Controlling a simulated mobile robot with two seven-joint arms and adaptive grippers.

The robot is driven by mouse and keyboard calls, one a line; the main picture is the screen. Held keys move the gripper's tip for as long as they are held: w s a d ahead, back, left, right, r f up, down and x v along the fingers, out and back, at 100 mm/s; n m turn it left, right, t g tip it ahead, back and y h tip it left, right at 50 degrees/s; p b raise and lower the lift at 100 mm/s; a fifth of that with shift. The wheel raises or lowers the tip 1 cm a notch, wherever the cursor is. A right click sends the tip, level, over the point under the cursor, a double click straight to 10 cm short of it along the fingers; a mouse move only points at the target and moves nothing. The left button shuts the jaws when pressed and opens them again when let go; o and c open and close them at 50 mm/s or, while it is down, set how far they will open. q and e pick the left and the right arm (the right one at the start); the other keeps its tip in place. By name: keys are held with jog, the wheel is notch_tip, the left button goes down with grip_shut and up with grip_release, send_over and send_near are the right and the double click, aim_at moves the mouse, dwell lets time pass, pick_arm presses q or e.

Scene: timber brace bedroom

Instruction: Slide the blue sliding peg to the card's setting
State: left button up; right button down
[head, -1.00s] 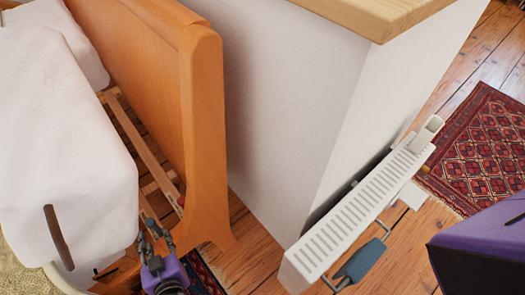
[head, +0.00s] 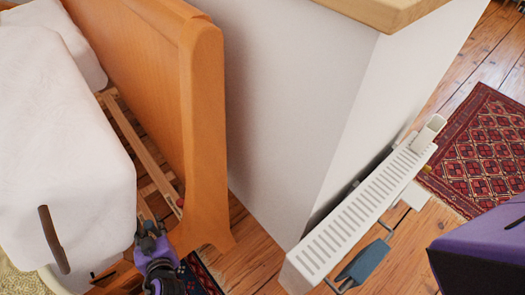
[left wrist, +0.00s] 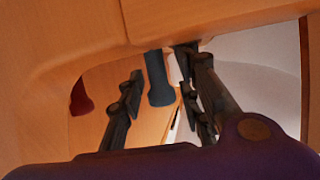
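In the left wrist view a dark blue-grey peg (left wrist: 158,82) stands out from an orange wooden surface, between the fingers of my left gripper (left wrist: 160,105). The fingers are apart and I see a gap on both sides of the peg. In the head view my left gripper (head: 147,232) is low beside the orange wooden bed end, near the slats; the blue peg is hidden there. My right gripper is out of view. I cannot make out a card with a setting in either view.
A red knob (head: 180,202) sits by the bed end (head: 205,130), and a red one shows in the left wrist view (left wrist: 80,98). The white bedding (head: 70,150) is left. A white radiator (head: 360,215) with a blue-grey paddle-like part (head: 362,264) is right, with floor between.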

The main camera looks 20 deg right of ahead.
pick_arm(q)
grip_shut()
jog(key=shift+w+a, duration=0.35)
jog(key=shift+w, duration=0.5)
jog(key=shift+w+a, duration=0.3)
jog(key=shift+w, duration=0.55)
jog(key=shift+o, duration=1.2)
grip_release()
